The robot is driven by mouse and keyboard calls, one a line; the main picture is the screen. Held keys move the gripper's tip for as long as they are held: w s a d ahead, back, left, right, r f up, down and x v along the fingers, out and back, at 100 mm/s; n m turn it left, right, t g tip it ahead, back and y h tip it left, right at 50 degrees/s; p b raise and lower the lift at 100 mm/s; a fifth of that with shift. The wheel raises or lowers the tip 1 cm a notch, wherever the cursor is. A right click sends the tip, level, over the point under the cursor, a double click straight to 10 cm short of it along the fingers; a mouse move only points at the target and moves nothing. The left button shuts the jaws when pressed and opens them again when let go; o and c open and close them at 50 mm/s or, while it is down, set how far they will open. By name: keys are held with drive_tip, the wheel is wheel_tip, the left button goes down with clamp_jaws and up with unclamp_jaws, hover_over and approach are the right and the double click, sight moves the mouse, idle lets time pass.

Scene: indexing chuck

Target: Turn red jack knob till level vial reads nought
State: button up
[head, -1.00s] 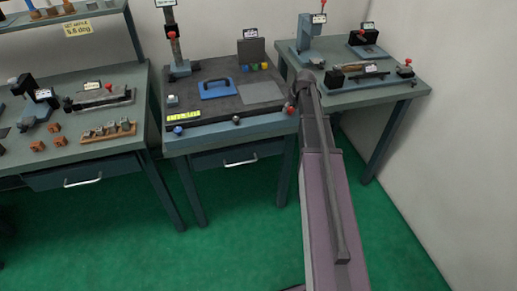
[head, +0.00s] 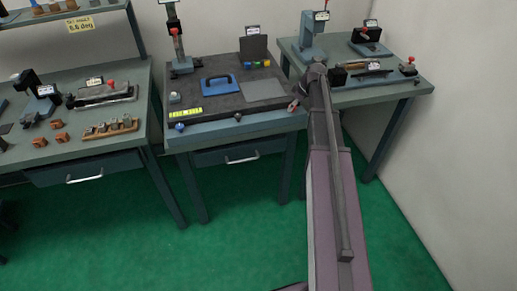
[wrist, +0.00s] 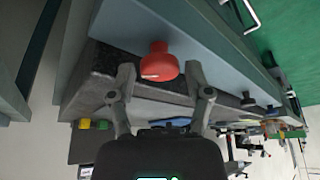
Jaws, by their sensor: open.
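The red jack knob (wrist: 160,65) sits at the front edge of the dark surface plate (wrist: 100,68) in the wrist view. My gripper (wrist: 161,80) is open, its two fingers on either side of the knob's near end, with gaps visible; I cannot tell whether either touches. In the head view my gripper (head: 294,104) is at the plate's front right corner, and the knob is mostly hidden there. A blue instrument with a handle (head: 219,85) lies on the plate. A yellow-green readout strip (head: 186,112) is at the front left; its text is too small to read.
A blue knob (head: 180,126) and a dark knob (head: 238,117) are along the plate's front edge. A stand with a red top (head: 178,50) is at the back left. The right bench (head: 395,88) holds several fixtures close to my arm. Green floor in front is clear.

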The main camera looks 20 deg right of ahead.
drive_tip(key=shift+r+p, duration=0.3)
drive_tip(key=p+v, duration=1.3)
drive_tip(key=s+a+f+m+g+h+b, duration=0.1)
drive_tip(key=s+a+f+m+b, duration=0.2)
drive_tip(key=s+a, duration=0.6)
drive_tip(key=s+a+f+m+g+h+b, duration=0.1)
drive_tip(key=s+a+f+m+b, duration=0.3)
drive_tip(key=s+a, duration=0.5)
drive_tip(key=shift+s+a+f+g+h+b, duration=0.25)
drive_tip(key=shift+a+f+g+b, duration=0.55)
drive_tip(key=shift+a, duration=2.75)
drive_tip(key=shift+f, duration=0.3)
drive_tip(key=shift+s+a+m+h, duration=0.25)
drive_tip(key=shift+s+a+m, duration=0.35)
drive_tip(key=shift+s+a, duration=0.4)
drive_tip(key=shift+s+d, duration=0.1)
